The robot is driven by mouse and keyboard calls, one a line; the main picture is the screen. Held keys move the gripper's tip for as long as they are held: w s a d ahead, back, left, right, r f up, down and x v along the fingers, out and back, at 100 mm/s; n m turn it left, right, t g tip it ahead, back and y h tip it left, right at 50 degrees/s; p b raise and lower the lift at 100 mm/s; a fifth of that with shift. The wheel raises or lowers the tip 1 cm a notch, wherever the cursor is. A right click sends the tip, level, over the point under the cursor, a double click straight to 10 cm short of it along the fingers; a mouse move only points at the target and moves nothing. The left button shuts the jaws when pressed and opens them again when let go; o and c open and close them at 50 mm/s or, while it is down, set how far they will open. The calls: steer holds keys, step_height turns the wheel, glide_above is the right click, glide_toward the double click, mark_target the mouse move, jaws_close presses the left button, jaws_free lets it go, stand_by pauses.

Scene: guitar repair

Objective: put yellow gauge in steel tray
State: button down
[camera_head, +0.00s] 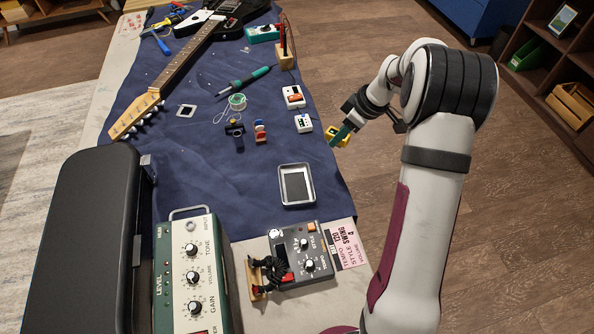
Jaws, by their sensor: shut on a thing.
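The yellow gauge (334,132) shows at the tip of my gripper (342,131) in the head view, at the right edge of the workbench. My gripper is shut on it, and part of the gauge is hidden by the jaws. The gauge appears held up, clear of the bench. The steel tray (298,204) is a small rectangular tray with a pale rim and a dark inside. It lies on the blue cloth, below and left of my gripper in the picture, and looks empty.
A green amplifier (193,270) and a dark pedal box (302,254) stand nearer than the tray. A guitar neck (180,62) lies at the upper left. The blue cloth (210,180) left of the tray is clear.

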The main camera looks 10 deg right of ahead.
steer(key=s+a+r+n+g+y, duration=0.1)
steer(key=s+a+n+g, duration=0.15)
steer(key=s+n, duration=0.7)
glide_above(293, 187)
steer(key=d, duration=0.2)
steer(key=shift+g, duration=0.45)
steer(key=f, duration=0.6)
steer(key=shift+a+f, duration=0.25)
step_height(293, 187, down, 4)
steer(key=shift+f, duration=0.1)
steer(key=c, duration=0.5)
jaws_free()
